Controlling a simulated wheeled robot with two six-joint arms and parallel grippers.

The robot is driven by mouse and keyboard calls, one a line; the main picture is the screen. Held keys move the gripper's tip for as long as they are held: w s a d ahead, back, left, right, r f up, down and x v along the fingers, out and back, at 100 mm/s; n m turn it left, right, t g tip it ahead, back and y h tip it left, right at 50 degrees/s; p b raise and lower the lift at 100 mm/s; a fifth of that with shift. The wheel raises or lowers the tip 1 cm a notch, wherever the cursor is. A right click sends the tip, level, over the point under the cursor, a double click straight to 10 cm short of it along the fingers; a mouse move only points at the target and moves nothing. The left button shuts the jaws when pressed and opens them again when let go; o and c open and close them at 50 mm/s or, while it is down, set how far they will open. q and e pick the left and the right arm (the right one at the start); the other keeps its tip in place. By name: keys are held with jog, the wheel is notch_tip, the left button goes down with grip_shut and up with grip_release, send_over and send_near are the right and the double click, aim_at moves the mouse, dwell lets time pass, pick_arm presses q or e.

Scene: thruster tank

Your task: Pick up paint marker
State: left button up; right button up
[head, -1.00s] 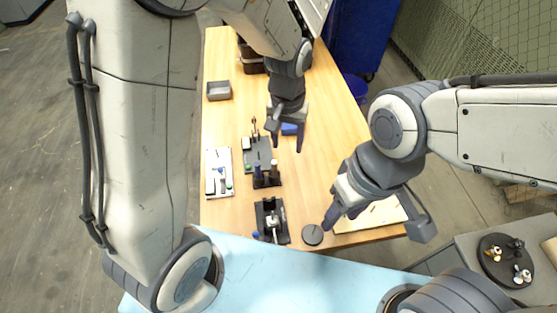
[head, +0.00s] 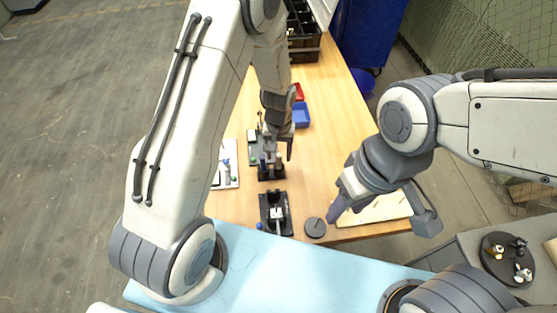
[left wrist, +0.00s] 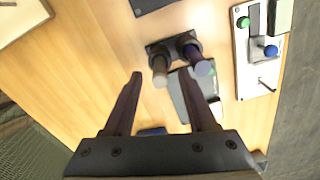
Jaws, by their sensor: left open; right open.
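Two marker-like cylinders stand upright in a small black holder (head: 270,175) on the wooden table, one with a pale tan end (left wrist: 160,78) and one with a purple-blue end (left wrist: 204,68). I cannot tell which is the paint marker. My left gripper (head: 279,150) is open and empty above the holder, partly hiding it in the head view. In the left wrist view its fingertips (left wrist: 160,74) are spread to either side of the pale-ended one, not visibly touching it. My right gripper (head: 382,216) is open and empty over the table's front right.
A black fixture (head: 276,214) and a dark round disc (head: 315,228) are near the front edge. A white panel with switches (head: 227,165) lies left of the holder. A blue bin (head: 301,115) and a red bin (head: 299,92) stand behind. The table's right middle (head: 335,130) is clear.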

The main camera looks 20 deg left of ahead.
pick_arm(q)
jog(key=shift+f, duration=0.6)
grip_shut()
jog(key=shift+r, duration=0.15)
jog(key=shift+r, duration=0.6)
notch_tip(320, 180, up, 3)
jog(key=shift+f+b, duration=0.2)
jog(key=shift+b, duration=0.35)
jog(key=s+d+r+b, duration=0.1)
jog(key=d+r+b, duration=0.1)
jog(key=d+r, duration=0.5)
jog(key=shift+s+d, duration=0.35)
jog(key=shift+d, duration=2)
